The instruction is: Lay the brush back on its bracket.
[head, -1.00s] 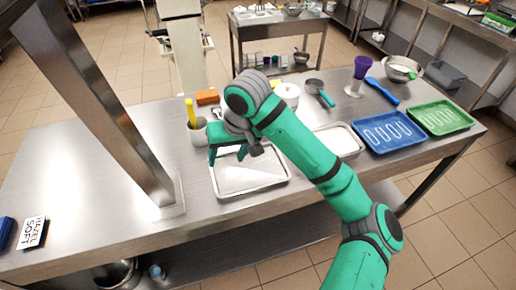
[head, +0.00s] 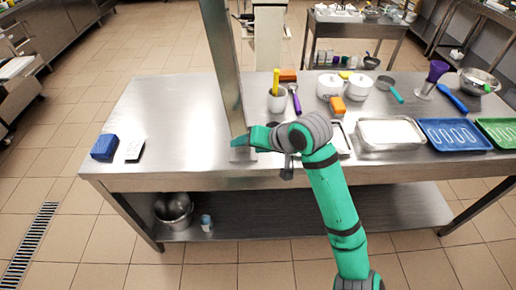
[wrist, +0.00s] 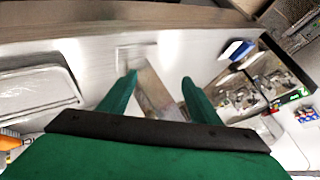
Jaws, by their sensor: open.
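My gripper (head: 242,142) is open and empty over the front of the steel table, by the foot of the metal post (head: 222,65). I cannot make out a bracket in either view.
A blue block (head: 104,147) and a small label card (head: 135,150) lie at the table's left. The table's left half is mostly clear.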

